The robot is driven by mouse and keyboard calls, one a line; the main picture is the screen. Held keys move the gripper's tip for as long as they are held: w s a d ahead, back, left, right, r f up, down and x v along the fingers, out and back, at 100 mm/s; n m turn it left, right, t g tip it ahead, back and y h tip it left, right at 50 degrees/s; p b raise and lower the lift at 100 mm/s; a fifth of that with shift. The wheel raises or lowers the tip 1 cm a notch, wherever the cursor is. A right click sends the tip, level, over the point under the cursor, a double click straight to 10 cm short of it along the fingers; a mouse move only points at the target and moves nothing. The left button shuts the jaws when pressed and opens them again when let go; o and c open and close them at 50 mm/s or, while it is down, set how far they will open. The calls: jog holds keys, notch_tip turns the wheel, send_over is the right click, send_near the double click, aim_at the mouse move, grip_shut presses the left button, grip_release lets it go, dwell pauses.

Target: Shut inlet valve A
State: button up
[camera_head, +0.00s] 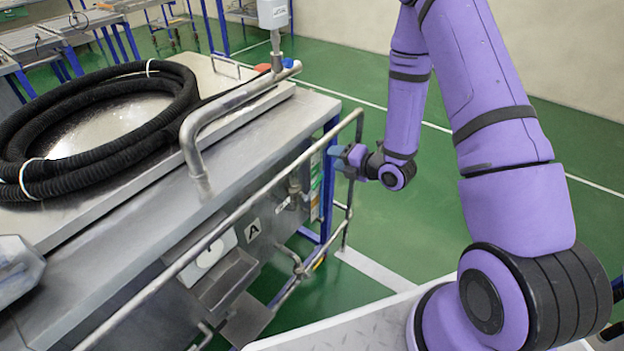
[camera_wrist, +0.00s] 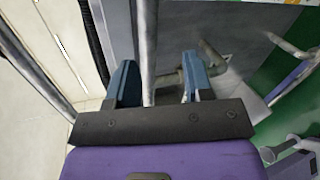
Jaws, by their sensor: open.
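A plate marked A (camera_head: 252,230) is on the side of the steel machine, behind the long handrail. A small metal fitting (camera_head: 294,188) sits further along the same side; I cannot tell whether it is inlet valve A. My gripper (camera_head: 339,157) is at the far end of the machine, by the bend of the handrail (camera_head: 235,215). In the wrist view my gripper (camera_wrist: 158,75) is open, with two blue fingers apart. The handrail (camera_wrist: 147,50) runs lengthwise between them in the picture. A bent metal pipe or lever (camera_wrist: 208,58) shows near the right finger. No grasp is visible.
A black hose (camera_head: 120,150) lies coiled on the machine top. A thick bent pipe (camera_head: 225,105) rises at its edge. Lower pipework (camera_head: 298,268) and a blue frame leg (camera_head: 329,190) are below my gripper. Green floor (camera_head: 390,235) is free to the right.

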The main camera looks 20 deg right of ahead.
aim_at(319, 182)
jog(key=s+f+n+t+y, duration=0.2)
jog(key=s+f+n+y, duration=0.1)
jog(key=s+f, duration=0.45)
jog(key=x, duration=1.2)
jog(key=shift+f, duration=0.15)
grip_shut()
